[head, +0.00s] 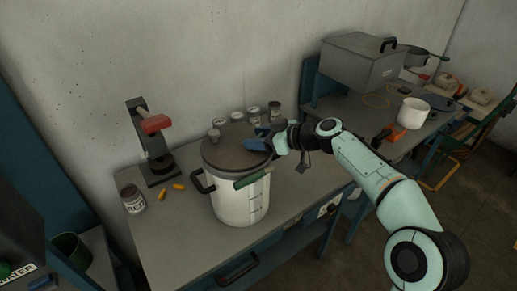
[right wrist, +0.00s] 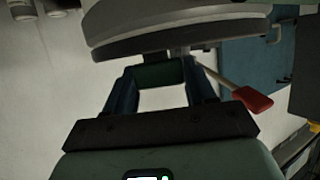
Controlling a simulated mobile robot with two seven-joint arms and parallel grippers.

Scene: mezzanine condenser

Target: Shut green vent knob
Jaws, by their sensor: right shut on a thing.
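A white pot (head: 240,207) with a dark grey lid (head: 232,150) stands on the bench. My right gripper (head: 258,142) is over the right part of the lid, its blue fingers low against it. The right wrist view looks upside down. There a dark green knob (right wrist: 158,76) sits between the two fingers of my right gripper (right wrist: 163,85), close to the lid (right wrist: 180,38). The right gripper is shut on this knob. In the head view the fingers hide the knob, so its turn angle cannot be told. My left gripper is not in view.
A green bar (head: 253,177) is at the pot's front right rim. A stand with a red handle (head: 156,124), several jars (head: 254,114) and yellow pieces (head: 178,187) are around the pot. A grey box (head: 358,62) and white mug (head: 412,113) are on the right bench.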

